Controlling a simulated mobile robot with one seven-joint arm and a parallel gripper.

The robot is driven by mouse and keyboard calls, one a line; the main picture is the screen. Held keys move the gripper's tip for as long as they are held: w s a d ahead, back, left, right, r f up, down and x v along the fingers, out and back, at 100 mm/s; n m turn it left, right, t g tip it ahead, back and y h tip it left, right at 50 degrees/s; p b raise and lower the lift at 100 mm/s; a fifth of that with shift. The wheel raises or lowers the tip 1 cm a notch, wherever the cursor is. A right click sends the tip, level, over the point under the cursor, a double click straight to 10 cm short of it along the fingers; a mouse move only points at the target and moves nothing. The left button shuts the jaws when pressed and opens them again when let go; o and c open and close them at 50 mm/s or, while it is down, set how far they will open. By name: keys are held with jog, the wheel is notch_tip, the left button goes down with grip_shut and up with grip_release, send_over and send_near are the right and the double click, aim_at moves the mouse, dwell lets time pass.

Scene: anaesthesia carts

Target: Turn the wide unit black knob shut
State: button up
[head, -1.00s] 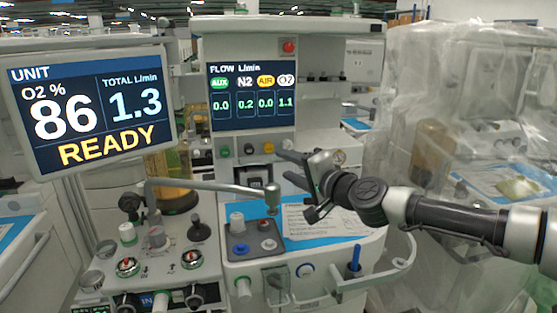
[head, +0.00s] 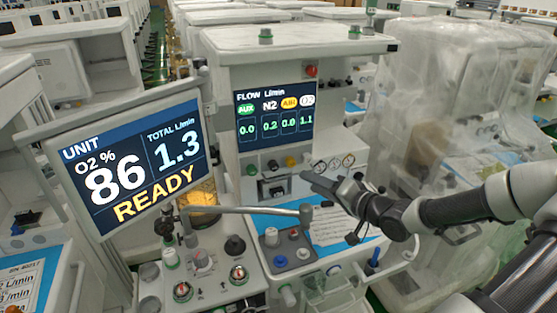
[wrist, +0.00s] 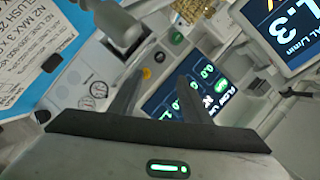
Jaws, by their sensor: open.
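The wide unit's small black knob (head: 272,165) sits in the row under the flow screen (head: 275,119), between a green knob (head: 251,169) and a yellow knob (head: 290,161). The screen reads N2 0.2. In the wrist view the black knob (wrist: 160,57) lies ahead of the fingers, between the green knob (wrist: 176,38) and the yellow one (wrist: 146,73). My gripper (head: 325,187) is open and empty, in front of the panel, to the right of and lower than the black knob in the head view. It also shows in the wrist view (wrist: 162,79), apart from the knob.
A tilted UNIT monitor (head: 130,165) stands at left. Round gauges (head: 334,163) sit right of the knobs. A plastic-draped cart (head: 440,110) stands at right.

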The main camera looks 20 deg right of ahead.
aim_at(276, 167)
jog(key=b+x, duration=0.1)
jog(key=x, duration=1.6)
jog(key=shift+f+b, duration=0.1)
jog(key=shift+b, duration=0.2)
jog(key=c, duration=1)
jog(key=shift+m+p, duration=0.55)
jog(key=shift+m, duration=0.05)
jog(key=shift+c, duration=0.2)
jog(key=shift+s, duration=0.1)
jog(key=o, duration=1)
jog(key=shift+o, duration=0.2)
